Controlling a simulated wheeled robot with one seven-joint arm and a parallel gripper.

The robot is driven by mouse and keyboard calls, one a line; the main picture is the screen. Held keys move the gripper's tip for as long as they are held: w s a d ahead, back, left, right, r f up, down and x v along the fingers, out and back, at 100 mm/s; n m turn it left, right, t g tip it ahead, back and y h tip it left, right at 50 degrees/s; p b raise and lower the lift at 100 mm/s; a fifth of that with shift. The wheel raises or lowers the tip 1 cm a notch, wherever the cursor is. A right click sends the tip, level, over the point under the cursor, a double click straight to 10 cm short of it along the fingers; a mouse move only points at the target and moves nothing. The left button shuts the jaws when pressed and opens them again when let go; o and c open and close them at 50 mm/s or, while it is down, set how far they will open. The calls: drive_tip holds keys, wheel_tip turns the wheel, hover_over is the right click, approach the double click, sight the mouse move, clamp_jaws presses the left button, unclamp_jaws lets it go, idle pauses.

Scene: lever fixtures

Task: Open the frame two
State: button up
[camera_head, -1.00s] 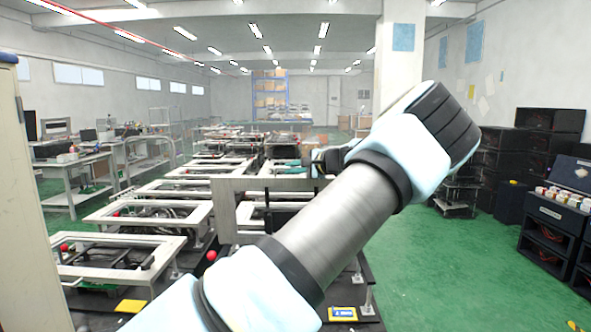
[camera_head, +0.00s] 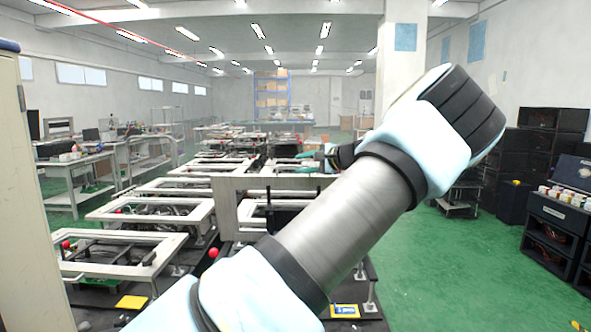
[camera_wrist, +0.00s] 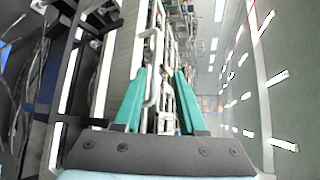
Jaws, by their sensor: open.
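A pale metal frame (camera_head: 227,205) stands raised in the middle of the head view, above a fixture with a blue and yellow label (camera_head: 345,311). The label's number is too small to read, and my arm hides the frame's right part. My gripper (camera_head: 309,156) shows small beyond the frame's top edge, its teal fingers pointing left. In the wrist view my gripper (camera_wrist: 160,80) is open, and a pale bent bar (camera_wrist: 153,70) shows between the fingers. I cannot tell whether it touches them.
A neighbouring fixture with a flat pale frame (camera_head: 120,238) and red knob lies to the left, with a yellow label (camera_head: 132,302). More fixtures stand in rows behind. Green floor (camera_head: 440,270) is free on the right, before dark cabinets (camera_head: 555,235). A pale panel (camera_head: 25,200) fills the left edge.

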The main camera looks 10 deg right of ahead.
drive_tip(key=b+v, duration=0.2)
drive_tip(key=v, duration=0.5)
drive_tip(key=shift+r, duration=0.2)
drive_tip(key=shift+a, duration=0.1)
drive_tip(key=s+a+f+n+g+h, duration=0.1)
drive_tip(key=s+a+f+n+g, duration=0.2)
drive_tip(key=a+f, duration=0.6)
drive_tip(key=s+a+f+n+g+h, duration=0.1)
drive_tip(key=a+f+n+g, duration=0.1)
drive_tip(key=a+f+g, duration=0.65)
drive_tip(key=s+a+f+n+h, duration=0.2)
drive_tip(key=s+a+n+h, duration=0.1)
drive_tip(key=s, duration=0.8)
drive_tip(key=s+a+f+n+h, duration=0.2)
drive_tip(key=s+a+n+h, duration=0.2)
drive_tip(key=s, duration=0.8)
drive_tip(key=shift+s+a+n+t, duration=0.3)
drive_tip(key=shift+a+t, duration=0.15)
drive_tip(key=shift+a, duration=0.75)
